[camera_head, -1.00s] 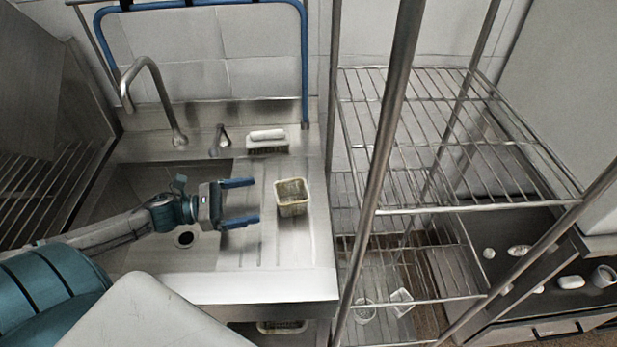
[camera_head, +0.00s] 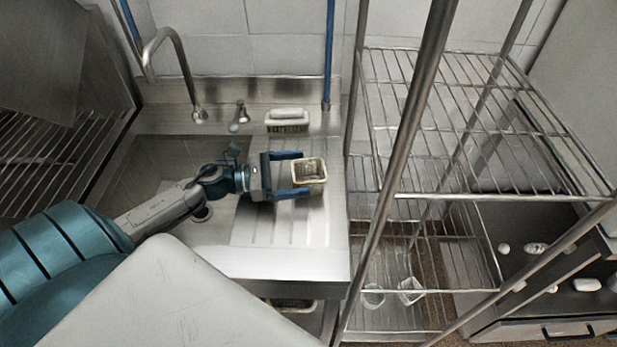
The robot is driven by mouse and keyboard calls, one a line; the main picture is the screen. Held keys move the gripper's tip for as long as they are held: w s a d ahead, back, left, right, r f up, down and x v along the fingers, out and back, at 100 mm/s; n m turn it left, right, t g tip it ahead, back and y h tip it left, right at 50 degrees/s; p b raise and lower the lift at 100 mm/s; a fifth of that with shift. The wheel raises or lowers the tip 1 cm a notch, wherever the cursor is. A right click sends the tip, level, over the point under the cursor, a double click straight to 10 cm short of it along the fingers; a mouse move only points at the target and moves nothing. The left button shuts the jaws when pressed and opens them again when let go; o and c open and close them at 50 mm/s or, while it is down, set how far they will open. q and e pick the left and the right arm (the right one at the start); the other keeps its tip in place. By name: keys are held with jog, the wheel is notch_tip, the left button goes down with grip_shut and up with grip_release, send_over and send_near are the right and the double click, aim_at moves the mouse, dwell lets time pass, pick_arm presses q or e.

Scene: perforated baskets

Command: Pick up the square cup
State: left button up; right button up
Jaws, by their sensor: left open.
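The square cup (camera_head: 314,179) is a small cream and yellowish perforated basket-like cup. It stands upright on the ribbed drainboard (camera_head: 285,232) right of the sink basin. My left gripper (camera_head: 300,174) comes in from the left and is open. Its two blue fingers reach to the cup's left side, one toward the back and one toward the front. The fingertips overlap the cup's left edge in the picture; I cannot tell whether they touch it. My right gripper is not in view.
The faucet (camera_head: 178,65) rises behind the sink basin (camera_head: 150,170). A wire shelf rack (camera_head: 470,125) with metal posts stands close on the right. Clear drainboard lies in front of the cup.

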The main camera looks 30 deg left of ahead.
aim_at(323, 170)
pick_arm(q)
jog(key=shift+p+x, duration=0.65)
jog(key=shift+x, duration=1.1)
jog(key=shift+f, duration=0.1)
jog(key=c, duration=1)
jog(key=shift+c, duration=0.2)
